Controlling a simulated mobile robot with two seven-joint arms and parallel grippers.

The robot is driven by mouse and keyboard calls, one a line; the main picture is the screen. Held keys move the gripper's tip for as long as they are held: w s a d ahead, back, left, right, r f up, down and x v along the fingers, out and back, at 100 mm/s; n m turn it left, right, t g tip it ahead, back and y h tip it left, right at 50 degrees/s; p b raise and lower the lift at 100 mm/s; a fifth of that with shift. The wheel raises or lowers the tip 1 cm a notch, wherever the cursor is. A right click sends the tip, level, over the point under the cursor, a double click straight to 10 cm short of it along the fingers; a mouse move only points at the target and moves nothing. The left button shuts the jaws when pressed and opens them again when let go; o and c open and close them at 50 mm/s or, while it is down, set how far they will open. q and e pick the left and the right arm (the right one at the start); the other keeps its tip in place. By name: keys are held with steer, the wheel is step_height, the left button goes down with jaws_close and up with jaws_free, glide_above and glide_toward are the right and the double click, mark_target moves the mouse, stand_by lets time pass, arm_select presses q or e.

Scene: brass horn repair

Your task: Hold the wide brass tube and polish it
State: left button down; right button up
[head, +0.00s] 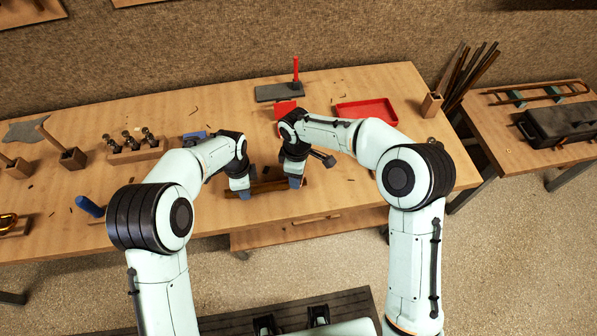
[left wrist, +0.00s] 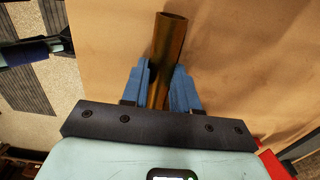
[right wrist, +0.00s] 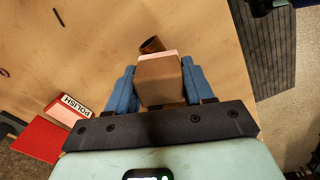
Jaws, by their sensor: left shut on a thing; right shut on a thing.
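The brass tube (left wrist: 168,55) is a wide, dull brown-gold pipe with an open end. My left gripper (left wrist: 170,92) has its blue fingers on both sides of it and is shut on it. In the head view, part of the tube (head: 267,186) shows low over the front of the bench between the left gripper (head: 240,192) and the right gripper (head: 296,182). My right gripper (right wrist: 158,88) is shut on a brown polishing block (right wrist: 160,82) with a pale pink layer at its far side. The tube's open end (right wrist: 152,44) shows just beyond the block; I cannot tell whether they touch.
A white and red box marked POLISH (right wrist: 68,110) lies near a red item in the right wrist view. A red tray (head: 367,112), a dark slab (head: 279,93) and a rack of small parts (head: 135,150) stand on the bench. The right front of the bench is clear.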

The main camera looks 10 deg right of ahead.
mark_target(276, 184)
steer(key=shift+a, duration=3.1)
step_height(276, 184, up, 8)
steer(key=shift+d, duration=0.1)
arm_select(q)
steer(key=c, duration=0.8)
jaws_free()
steer(key=shift+r, duration=0.1)
step_height(276, 184, up, 12)
steer(key=shift+f, duration=0.1)
steer(key=shift+s, duration=0.1)
arm_select(e)
steer(key=shift+s, duration=0.15)
